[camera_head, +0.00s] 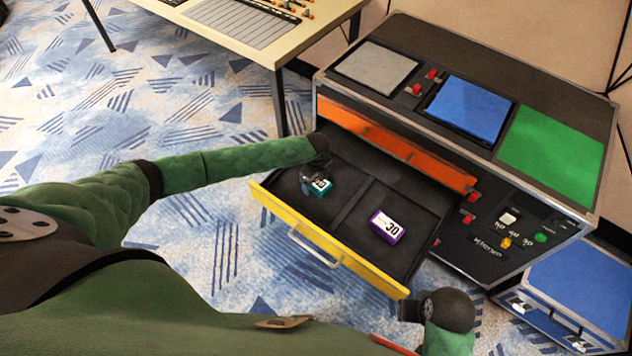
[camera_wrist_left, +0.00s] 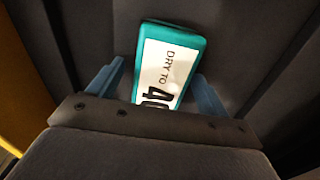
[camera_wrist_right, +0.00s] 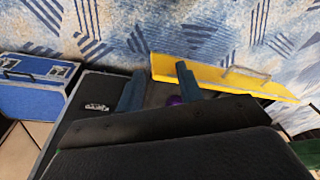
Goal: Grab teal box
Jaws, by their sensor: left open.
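The teal box (camera_head: 323,186), with a white label, lies in the left compartment of the open drawer (camera_head: 341,235). My left gripper (camera_head: 309,178) reaches down into that compartment and partly hides the box. In the left wrist view the teal box (camera_wrist_left: 170,62) lies between the two spread blue fingers (camera_wrist_left: 158,76), with a gap at each side. Its label reads "DRY TO 40", the last part cut off by the gripper body. My right gripper (camera_wrist_right: 157,75) is empty, fingers apart, near the drawer's right front corner.
A purple box (camera_head: 387,226) marked 30 lies in the drawer's right compartment, past a divider. The drawer has a yellow front (camera_head: 325,243) with a handle. The console (camera_head: 470,100) stands behind, a blue case (camera_head: 585,285) at the right, a desk (camera_head: 250,30) at the back.

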